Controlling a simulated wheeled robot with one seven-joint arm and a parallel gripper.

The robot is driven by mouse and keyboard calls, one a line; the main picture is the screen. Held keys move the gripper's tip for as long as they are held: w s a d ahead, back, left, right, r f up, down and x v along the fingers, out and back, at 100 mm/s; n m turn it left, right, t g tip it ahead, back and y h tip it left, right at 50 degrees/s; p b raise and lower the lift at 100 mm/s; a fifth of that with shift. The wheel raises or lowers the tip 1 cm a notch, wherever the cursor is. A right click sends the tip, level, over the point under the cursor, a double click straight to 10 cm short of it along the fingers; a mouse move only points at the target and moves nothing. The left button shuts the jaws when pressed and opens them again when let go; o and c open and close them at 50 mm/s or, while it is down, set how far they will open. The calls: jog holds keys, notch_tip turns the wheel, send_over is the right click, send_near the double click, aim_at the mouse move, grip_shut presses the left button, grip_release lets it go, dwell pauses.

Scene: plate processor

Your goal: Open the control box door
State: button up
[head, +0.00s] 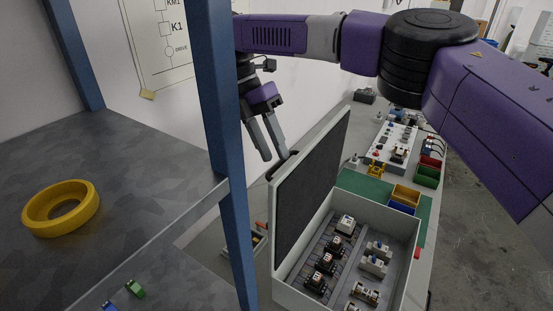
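The control box (405,240) is a grey box on the bench, and its inside shows several black and white electrical parts on rails. Its door (312,185) stands raised on the left side of the box, with its dark inner face toward the box. A black handle (286,163) shows at the door's left edge. My gripper (275,157) is just behind the door's upper left edge, beside the handle. Its two fingers point down and are apart, with nothing seen between them. Whether a finger touches the door or the handle I cannot tell.
A blue shelf post (222,120) stands close to my gripper on the left. A yellow ring (61,208) lies on the grey shelf. Behind the box are a green mat (352,182), colored bins (405,196) and a component board (396,142). Floor is clear at right.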

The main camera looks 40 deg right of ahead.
jog(key=v, duration=0.4)
jog(key=shift+w+r, duration=0.15)
jog(key=shift+r, duration=0.15)
